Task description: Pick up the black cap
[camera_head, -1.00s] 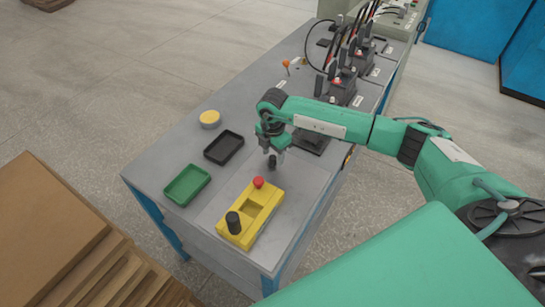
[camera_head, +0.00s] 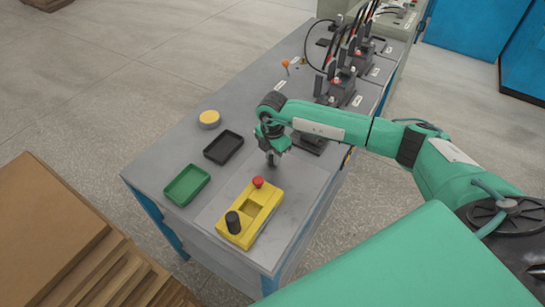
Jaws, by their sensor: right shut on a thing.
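My right gripper (camera_head: 271,160) points down over the near half of the grey table, just behind the yellow block (camera_head: 262,214). It is shut on a small dark thing, which I take for the black cap; it is hard to tell from the dark fingertips. The yellow block carries a red knob (camera_head: 258,182) at its far end and a black cylinder (camera_head: 233,221) at its near end, with a square recess between them. My left gripper is not in view.
A green tray (camera_head: 170,196), a black tray (camera_head: 209,157) and a round yellow-topped piece (camera_head: 209,117) lie on the table's left side. Dark devices with cables (camera_head: 340,92) stand farther back. Stacked brown boards (camera_head: 45,220) stand at lower left.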

